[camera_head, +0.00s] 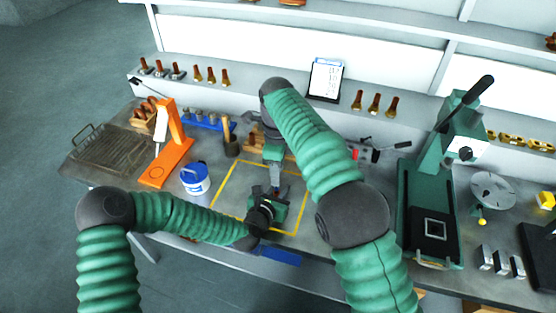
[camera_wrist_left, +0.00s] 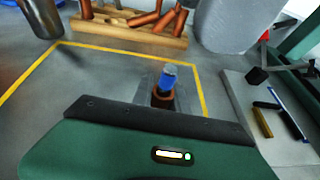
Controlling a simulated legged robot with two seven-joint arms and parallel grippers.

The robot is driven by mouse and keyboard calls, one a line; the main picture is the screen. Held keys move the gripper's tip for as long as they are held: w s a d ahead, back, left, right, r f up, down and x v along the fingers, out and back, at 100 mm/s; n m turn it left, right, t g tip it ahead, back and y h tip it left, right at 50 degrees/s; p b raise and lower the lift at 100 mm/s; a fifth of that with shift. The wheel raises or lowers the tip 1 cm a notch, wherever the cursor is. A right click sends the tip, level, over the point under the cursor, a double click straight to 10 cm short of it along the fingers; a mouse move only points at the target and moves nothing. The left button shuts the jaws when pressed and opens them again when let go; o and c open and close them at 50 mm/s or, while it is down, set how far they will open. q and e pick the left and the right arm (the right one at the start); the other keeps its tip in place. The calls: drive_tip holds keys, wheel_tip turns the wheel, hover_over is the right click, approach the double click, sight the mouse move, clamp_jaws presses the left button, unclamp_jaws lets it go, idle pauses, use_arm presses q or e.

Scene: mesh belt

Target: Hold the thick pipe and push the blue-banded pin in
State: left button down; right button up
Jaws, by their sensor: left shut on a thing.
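The thick copper-brown pipe (camera_wrist_left: 162,99) stands near the middle of the left wrist view. The blue-banded pin (camera_wrist_left: 168,79) is at its mouth, with the blue part above the rim; how deep it sits is hard to tell. My left gripper (camera_head: 266,205) is shut on the pipe over the marked square; in the left wrist view its green body hides the pipe's lower part. My right gripper (camera_head: 273,178) is just above and behind the left one in the head view; its fingers are too small to read. The pipe and pin cannot be made out in the head view.
A yellow outlined square (camera_head: 228,178) surrounds the grippers. An orange stand (camera_head: 172,150), a white-and-blue tub (camera_head: 195,180) and a wire tray (camera_head: 103,152) are to the left. A green press (camera_head: 430,195) stands right. A wooden rack (camera_wrist_left: 125,32) with copper pieces lies behind.

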wheel_tip(320, 180, up, 6)
drive_tip(key=shift+w+d+f, duration=0.1)
drive_tip(key=shift+f, duration=0.1)
use_arm(q)
drive_tip(key=c, duration=1.2)
unclamp_jaws()
drive_tip(key=shift+c, duration=0.2)
drive_tip(key=shift+s, duration=0.1)
